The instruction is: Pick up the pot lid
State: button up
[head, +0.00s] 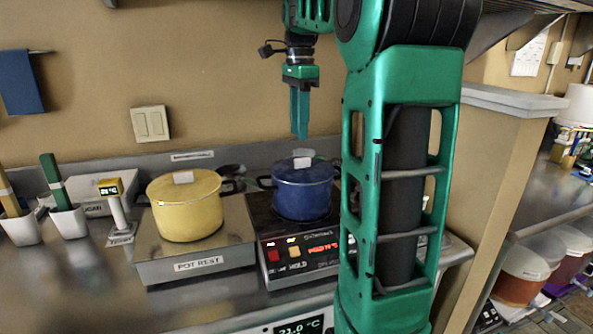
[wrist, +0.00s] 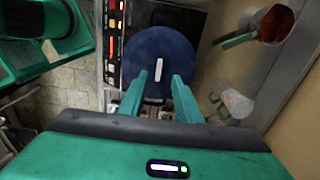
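A blue pot (head: 302,197) stands on the hot plate with its blue lid (head: 288,168) on. The lid has a small pale handle (head: 303,162) on top. In the wrist view the round blue lid (wrist: 140,50) lies beyond my fingers, with its white handle (wrist: 158,70) lined up near the gap between the fingertips. My gripper (head: 300,136) points down above the blue lid, apart from it. In the wrist view its two fingers (wrist: 157,80) are spread with nothing between them. A yellow pot (head: 190,215) with a yellow lid (head: 165,184) and pale handle stands to the left.
The yellow pot stands on a block labelled POT REST (head: 197,266). The hot plate (head: 300,262) has lit red digits. A yellow-topped thermometer stand (head: 119,210) and white cups with tools (head: 68,222) are further left. A wall (head: 495,180) rises at right, behind my arm.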

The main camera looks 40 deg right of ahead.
aim_at(302, 165)
jog(key=f, duration=0.8)
jog(key=shift+s+d, duration=0.25)
jog(key=shift+d, duration=0.15)
jog(key=shift+c, duration=0.2)
grip_shut()
